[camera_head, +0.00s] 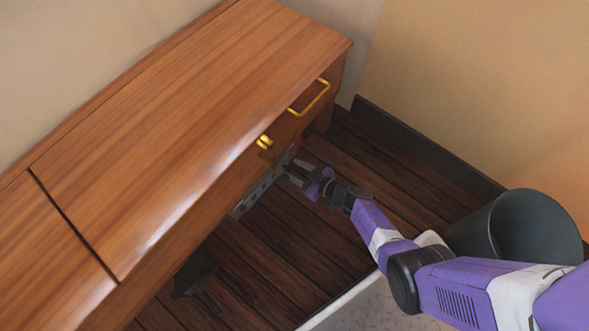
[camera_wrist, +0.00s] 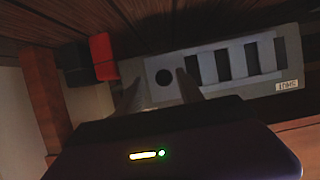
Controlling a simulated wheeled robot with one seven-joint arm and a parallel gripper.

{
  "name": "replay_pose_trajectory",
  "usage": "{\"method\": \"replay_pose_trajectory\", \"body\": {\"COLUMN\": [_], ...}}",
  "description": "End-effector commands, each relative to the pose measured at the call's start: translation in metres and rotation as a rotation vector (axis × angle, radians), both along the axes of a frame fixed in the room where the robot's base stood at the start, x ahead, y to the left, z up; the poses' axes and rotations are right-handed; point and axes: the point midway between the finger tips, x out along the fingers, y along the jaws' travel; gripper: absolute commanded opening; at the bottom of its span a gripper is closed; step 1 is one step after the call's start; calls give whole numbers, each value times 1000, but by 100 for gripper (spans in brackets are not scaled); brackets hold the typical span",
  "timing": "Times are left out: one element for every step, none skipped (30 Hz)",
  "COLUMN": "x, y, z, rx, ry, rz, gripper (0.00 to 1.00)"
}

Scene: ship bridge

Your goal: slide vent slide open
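The vent (camera_wrist: 290,60) is a long grey panel with several dark rectangular slots, a dark round spot and a small label at its lower right. It also shows in the head view (camera_head: 250,197) as a grey strip under the desk front, partly hidden by my arm. My gripper (camera_wrist: 159,78) is open, its two fingers apart on either side of the round spot. I cannot tell whether the fingers touch the panel, or whether the spot is a knob or a hole. In the head view, my gripper (camera_head: 282,168) is close to the desk front.
A wooden desk (camera_head: 190,120) fills the left, with a yellow drawer handle (camera_head: 310,98) and another yellow piece (camera_head: 265,142) along its front. A dark bin (camera_head: 525,230) stands at right. A red block (camera_wrist: 104,57) and a black block (camera_wrist: 73,64) sit left of the vent.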

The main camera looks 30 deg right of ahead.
Motion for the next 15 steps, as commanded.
{"method": "replay_pose_trajectory", "body": {"x": [0,0,-1,-1,-3,-5,-8,-11,-16,-21,-25,-31,-36,-40,-45], "y": [1,1,1,1,0,-1,-2,-3,-5,-6,-7,-9,-11,-13,-14], "z": [0,0,0,1,2,4,6,7,10,13,15,18,19,21,24], "rx": [0,1,1,1,1,1,1,1,1,0,0,1,0,1,1], "ry": [0,0,0,0,0,0,0,0,1,2,2,1,2,2,1], "rz": [1,2,2,2,2,2,2,1,1,0,0,0,0,-2,-2], "gripper": [44,44,44,44,44,44,44,44,44,44,44,44,44,44,44]}}
